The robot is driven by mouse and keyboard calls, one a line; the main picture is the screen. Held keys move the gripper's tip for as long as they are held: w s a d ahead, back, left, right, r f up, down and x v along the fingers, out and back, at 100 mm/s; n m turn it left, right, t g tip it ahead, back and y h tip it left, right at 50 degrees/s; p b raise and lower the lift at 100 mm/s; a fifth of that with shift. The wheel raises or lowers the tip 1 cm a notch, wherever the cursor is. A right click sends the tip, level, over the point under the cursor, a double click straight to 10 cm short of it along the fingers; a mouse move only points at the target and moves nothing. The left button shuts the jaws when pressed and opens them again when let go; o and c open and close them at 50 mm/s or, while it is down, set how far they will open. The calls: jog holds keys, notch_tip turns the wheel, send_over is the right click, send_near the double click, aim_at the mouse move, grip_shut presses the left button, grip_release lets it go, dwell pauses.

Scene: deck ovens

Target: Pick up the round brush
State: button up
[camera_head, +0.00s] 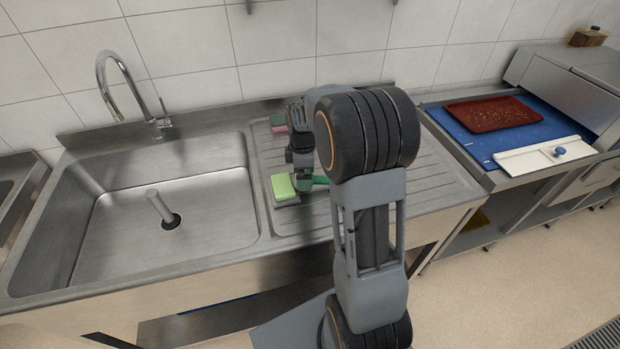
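A dark green piece (319,180), which may be part of the round brush, shows on the ribbed steel drainboard right beside my gripper. My arm hides most of it, so its full shape does not show. My gripper (303,182) points down over the drainboard, at or very close to the green piece. The fingers are small and dark here, and I cannot tell whether they are open or shut, or whether they touch it.
A light green sponge (283,187) lies just left of my gripper. A pink and green sponge (278,125) lies further back. The sink (100,215) with a tall tap (128,90) is at left. A reddish-brown tray (493,114) and a white board (535,160) lie at right.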

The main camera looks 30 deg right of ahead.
jog(key=shift+f, duration=1.15)
jog(key=c, duration=1.1)
jog(key=shift+r, duration=0.5)
notch_tip(320, 180, up, 2)
jog(key=shift+r, duration=0.1)
jog(key=s+a+r, duration=0.2)
jog(key=s+r, duration=0.1)
jog(key=s, duration=0.1)
jog(key=s+a+r+b, duration=0.1)
jog(key=s+a+r, duration=0.1)
jog(key=s+r, duration=0.1)
jog(key=s+a+r+b, duration=0.1)
jog(key=s+a+r, duration=0.1)
jog(key=s, duration=0.3)
jog(key=shift+s+r, duration=0.35)
jog(key=shift+r, duration=0.55)
